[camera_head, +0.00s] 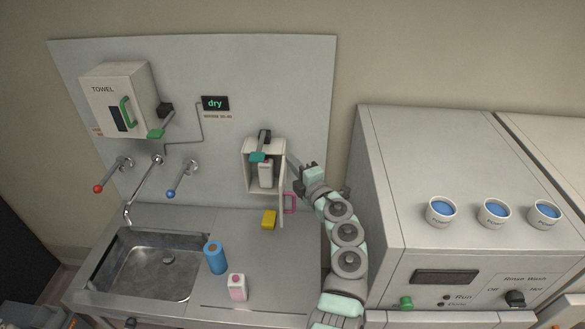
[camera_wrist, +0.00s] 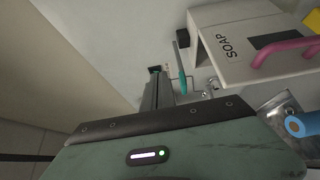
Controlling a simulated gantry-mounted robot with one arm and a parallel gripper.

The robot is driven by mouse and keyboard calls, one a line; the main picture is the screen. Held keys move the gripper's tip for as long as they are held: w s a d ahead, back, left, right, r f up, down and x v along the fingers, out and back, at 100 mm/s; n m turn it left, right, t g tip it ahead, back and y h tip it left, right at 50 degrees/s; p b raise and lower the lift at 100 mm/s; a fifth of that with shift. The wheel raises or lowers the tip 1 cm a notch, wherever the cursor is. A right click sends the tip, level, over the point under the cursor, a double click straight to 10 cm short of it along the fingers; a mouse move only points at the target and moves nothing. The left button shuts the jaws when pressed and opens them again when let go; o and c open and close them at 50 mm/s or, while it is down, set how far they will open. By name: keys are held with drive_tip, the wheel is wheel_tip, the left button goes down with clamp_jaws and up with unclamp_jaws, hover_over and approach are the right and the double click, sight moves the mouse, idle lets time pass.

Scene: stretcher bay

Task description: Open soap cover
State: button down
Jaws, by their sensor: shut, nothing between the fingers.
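The soap dispenser (camera_head: 247,172) is a white box on the grey wall panel. Its cover (camera_head: 282,210) stands swung open on the right side, seen nearly edge-on, with a pink handle (camera_head: 290,203) on its outer face. A pale bottle (camera_head: 265,175) shows inside the box. In the wrist view the cover (camera_wrist: 222,62), marked SOAP, and its pink handle (camera_wrist: 285,52) are at the upper right. My gripper (camera_head: 291,160) is shut and empty, just right of the dispenser, near the cover's top. It also shows in the wrist view (camera_wrist: 157,74). I cannot tell whether it touches anything.
A teal-tipped lever (camera_head: 258,156) sits at the dispenser's front. A yellow block (camera_head: 269,220), blue cylinder (camera_head: 215,257) and white-pink bottle (camera_head: 237,287) stand on the counter below. The sink (camera_head: 150,270) is left. A large washer (camera_head: 440,170) bounds my arm's right side.

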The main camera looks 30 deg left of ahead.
drive_tip(key=s+a+f+m+t+b, duration=0.1)
drive_tip(key=s+a+f+t+b, duration=0.3)
drive_tip(key=a+f, duration=0.1)
drive_tip(key=m+t+h+b, duration=0.3)
drive_tip(key=m+h+b, duration=0.2)
drive_tip(key=m+h, duration=0.45)
approach(289, 193)
drive_tip(key=s+f+n+h, duration=0.1)
drive_tip(key=s+f+n, duration=0.1)
drive_tip(key=s+f, duration=0.15)
drive_tip(key=b+x, duration=0.2)
drive_tip(key=x, duration=0.8)
drive_tip(key=shift+f+b, duration=0.25)
drive_tip(key=shift+b, duration=0.1)
drive_tip(key=shift+w+r, duration=0.1)
